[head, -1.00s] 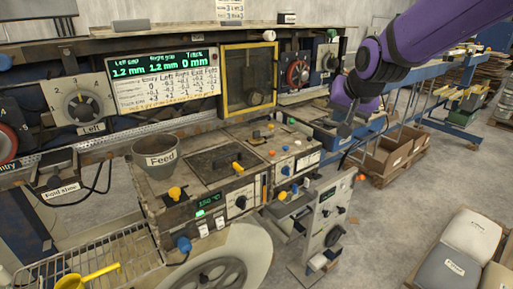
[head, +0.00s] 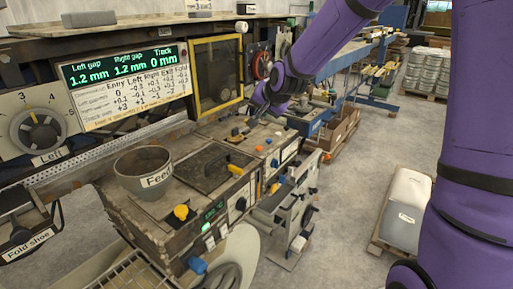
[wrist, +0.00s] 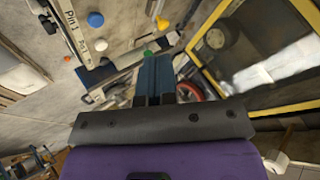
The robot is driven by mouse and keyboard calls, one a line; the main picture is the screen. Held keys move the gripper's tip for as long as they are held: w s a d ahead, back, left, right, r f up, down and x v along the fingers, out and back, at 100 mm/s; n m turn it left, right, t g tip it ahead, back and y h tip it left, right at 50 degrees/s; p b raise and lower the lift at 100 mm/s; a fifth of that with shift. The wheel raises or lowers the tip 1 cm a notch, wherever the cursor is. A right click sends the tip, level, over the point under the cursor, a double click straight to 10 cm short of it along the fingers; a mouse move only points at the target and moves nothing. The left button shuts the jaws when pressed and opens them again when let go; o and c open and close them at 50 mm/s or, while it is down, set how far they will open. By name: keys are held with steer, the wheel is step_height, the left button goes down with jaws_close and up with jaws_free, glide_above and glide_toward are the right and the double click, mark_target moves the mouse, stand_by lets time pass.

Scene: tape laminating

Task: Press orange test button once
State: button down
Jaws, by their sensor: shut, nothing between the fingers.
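My gripper (head: 246,126) is shut and empty. In the head view it hangs over the far part of the machine top, beyond the yellow handle. In the wrist view its closed blue-grey fingers (wrist: 153,72) point at the panel. A small orange button (head: 274,162) shows on the right part of the machine top, apart from the gripper. A small orange spot (wrist: 67,59) shows near the "Pin 1" label in the wrist view. I cannot read a test label or tell whether these are the same thing. A green button (wrist: 148,54) appears beside the fingertips.
A blue knob (wrist: 95,19), a white knob (wrist: 101,44) and a yellow-orange knob (wrist: 162,23) crowd the panel. The Feed cup (head: 143,172) stands at the left. A yellow-framed window (head: 217,75) rises behind the gripper.

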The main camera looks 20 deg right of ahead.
mark_target(261, 147)
steer(key=shift+f, duration=0.1)
steer(key=shift+f, duration=4.3)
steer(key=shift+f, duration=0.1)
steer(key=shift+f, duration=0.3)
steer(key=shift+f, duration=0.55)
steer(key=shift+r, duration=0.95)
steer(key=shift+r, duration=0.15)
steer(key=shift+r, duration=2.4)
